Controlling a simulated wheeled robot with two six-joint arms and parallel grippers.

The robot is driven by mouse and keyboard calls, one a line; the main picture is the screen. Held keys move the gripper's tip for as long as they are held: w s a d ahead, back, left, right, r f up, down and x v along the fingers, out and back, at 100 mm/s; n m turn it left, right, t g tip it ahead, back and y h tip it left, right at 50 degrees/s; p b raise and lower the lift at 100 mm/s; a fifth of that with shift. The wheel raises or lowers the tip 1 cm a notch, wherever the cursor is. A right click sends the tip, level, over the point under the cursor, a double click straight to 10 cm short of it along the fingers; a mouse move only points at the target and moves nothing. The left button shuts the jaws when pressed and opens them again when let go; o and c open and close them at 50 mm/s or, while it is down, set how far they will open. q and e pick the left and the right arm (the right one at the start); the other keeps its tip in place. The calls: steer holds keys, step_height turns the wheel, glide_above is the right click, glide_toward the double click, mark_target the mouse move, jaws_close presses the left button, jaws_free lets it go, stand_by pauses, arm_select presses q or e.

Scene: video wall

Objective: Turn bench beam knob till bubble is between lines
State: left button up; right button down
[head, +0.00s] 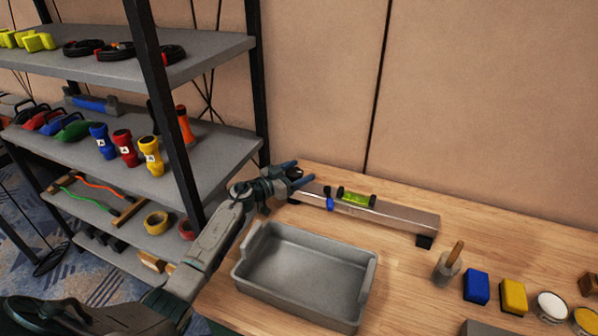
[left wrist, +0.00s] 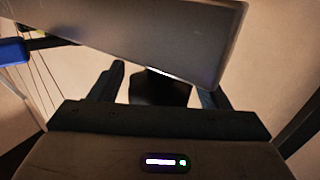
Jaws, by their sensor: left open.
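The grey metal beam (head: 400,215) lies along the back of the wooden bench. A bubble vial with a green-yellow window (head: 356,198) sits on top; its bubble and lines are too small to read. My left gripper (head: 297,174) is open at the beam's left end. In the left wrist view the beam (left wrist: 150,35) crosses the top, and a dark block-like part (left wrist: 162,86) shows below it between the open fingers (left wrist: 166,92). It may be the knob or a foot; I cannot tell, nor whether the fingers touch it. My right gripper is not in view.
A grey tray (head: 250,283) stands on the bench in front of the beam. A blue block (head: 476,287), a yellow block (head: 513,296) and a pot with a wooden handle (head: 447,265) stand to the right. A loaded shelf rack (head: 215,150) rises on the left.

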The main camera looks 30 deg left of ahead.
arm_select(q)
steer(key=shift+w+d, duration=0.15)
steer(key=shift+w, duration=0.05)
steer(key=c, duration=1)
steer(key=shift+o, duration=0.2)
steer(key=shift+m+h, duration=0.3)
steer(key=shift+h, duration=0.1)
